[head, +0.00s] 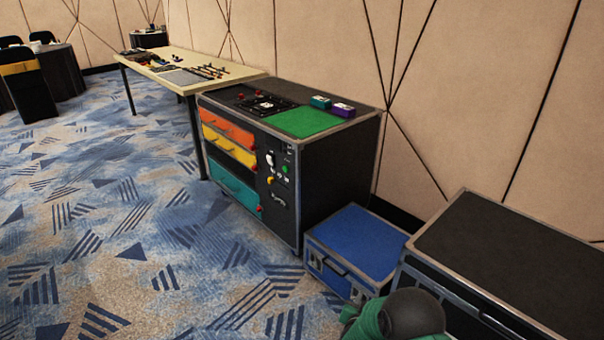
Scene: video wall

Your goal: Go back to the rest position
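A part of my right arm and gripper (398,316), dark grey and rounded with green at its side, shows at the bottom edge right of the middle. Its fingertips cannot be made out, so I cannot tell whether it is open or shut. It appears in front of the blue case and the large black case. My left gripper is out of view.
A black cabinet (345,165) with orange, yellow and teal drawers has a green mat (302,122) on top. A blue case (358,240) and a large black case (520,245) stand right of it. A cream table (225,76) stands behind. Patterned carpet at left is clear.

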